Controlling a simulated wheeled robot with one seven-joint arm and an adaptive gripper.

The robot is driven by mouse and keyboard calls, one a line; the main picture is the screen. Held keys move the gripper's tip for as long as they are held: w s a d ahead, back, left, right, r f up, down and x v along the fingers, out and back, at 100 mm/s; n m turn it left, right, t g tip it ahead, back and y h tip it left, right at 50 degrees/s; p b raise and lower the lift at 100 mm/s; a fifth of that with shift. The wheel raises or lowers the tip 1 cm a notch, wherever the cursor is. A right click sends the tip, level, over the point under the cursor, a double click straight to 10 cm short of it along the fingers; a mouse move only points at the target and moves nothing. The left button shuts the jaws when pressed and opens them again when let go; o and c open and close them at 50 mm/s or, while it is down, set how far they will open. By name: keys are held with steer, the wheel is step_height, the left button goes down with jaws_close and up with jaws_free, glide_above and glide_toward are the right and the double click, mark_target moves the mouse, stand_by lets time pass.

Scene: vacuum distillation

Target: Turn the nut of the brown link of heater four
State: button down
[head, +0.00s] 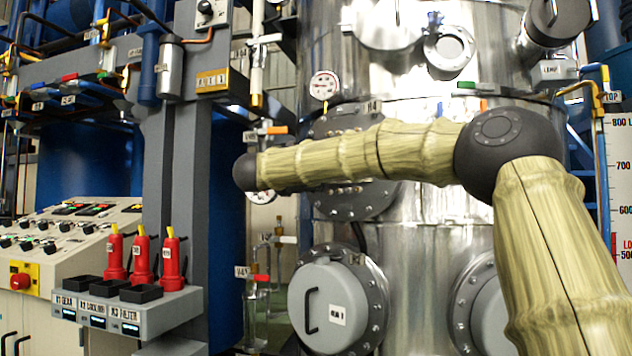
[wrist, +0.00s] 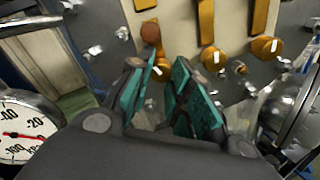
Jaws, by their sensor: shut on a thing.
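In the wrist view my gripper (wrist: 166,66) has its teal-padded fingers close around an amber knob (wrist: 160,72), which is partly hidden between them. Two more amber knobs with white marks, a middle one (wrist: 213,58) and a right one (wrist: 265,47), sit below amber bars on the same grey panel. I cannot tell which knob is the nut of the brown link. In the head view my arm hides part of the vessel front, and my gripper does not show.
A pressure gauge (wrist: 22,128) is close at the left of the wrist view, and a shiny metal rim (wrist: 290,105) at the right. In the head view a steel vessel (head: 415,240) stands behind my arm; a control console (head: 60,235) stands at left.

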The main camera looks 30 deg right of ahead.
steer(key=c, duration=1.3)
jaws_free()
steer(key=shift+a+f, duration=0.1)
steer(key=v, duration=1.2)
steer(key=shift+w, duration=0.1)
